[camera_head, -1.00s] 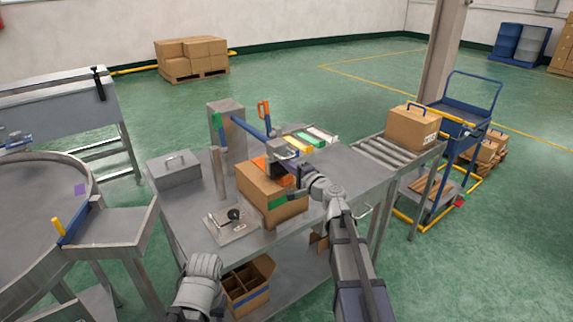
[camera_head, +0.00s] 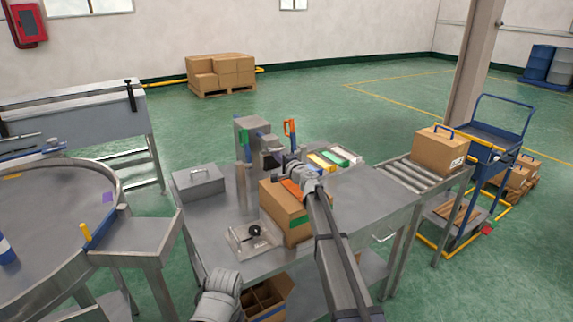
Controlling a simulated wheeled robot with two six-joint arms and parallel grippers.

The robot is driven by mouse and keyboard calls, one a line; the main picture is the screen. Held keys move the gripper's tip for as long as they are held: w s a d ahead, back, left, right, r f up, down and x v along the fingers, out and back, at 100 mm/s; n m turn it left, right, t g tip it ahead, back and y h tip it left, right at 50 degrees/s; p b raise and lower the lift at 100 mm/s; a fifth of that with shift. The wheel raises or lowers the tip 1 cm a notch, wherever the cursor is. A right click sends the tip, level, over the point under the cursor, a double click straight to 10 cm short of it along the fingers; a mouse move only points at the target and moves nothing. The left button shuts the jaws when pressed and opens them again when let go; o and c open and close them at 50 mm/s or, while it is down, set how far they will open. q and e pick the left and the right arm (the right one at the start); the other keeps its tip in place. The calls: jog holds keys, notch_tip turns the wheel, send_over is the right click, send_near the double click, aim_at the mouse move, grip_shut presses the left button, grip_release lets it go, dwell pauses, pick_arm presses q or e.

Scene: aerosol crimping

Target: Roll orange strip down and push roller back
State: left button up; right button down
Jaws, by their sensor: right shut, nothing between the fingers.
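A brown box (camera_head: 281,208) stands on the metal workbench, with an orange strip (camera_head: 293,188) on its top and a green patch on its side. Behind it is a grey stand (camera_head: 250,128) with a green part (camera_head: 244,139) on its front. An upright orange handle (camera_head: 290,128) is to the right of the stand. My right gripper (camera_head: 270,155) is shut and empty, behind and above the box, in front of the stand. It covers part of the blue bar and roller area, so contact there cannot be told. My left gripper is out of view; only its arm shows at the bottom.
Coloured strips (camera_head: 334,158) lie at the back right of the bench (camera_head: 352,208). A grey lidded box (camera_head: 199,181) is at the left, and a small plate fixture (camera_head: 252,238) at the front. A roller conveyor (camera_head: 408,176) carrying a carton (camera_head: 438,151) adjoins the right side.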

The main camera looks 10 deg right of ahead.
jog(key=x, duration=0.3)
jog(key=shift+w+a, duration=0.1)
jog(key=shift+w, duration=0.25)
jog(key=shift+w+r, duration=0.1)
jog(key=shift+w, duration=0.1)
jog(key=shift+w+a, duration=0.1)
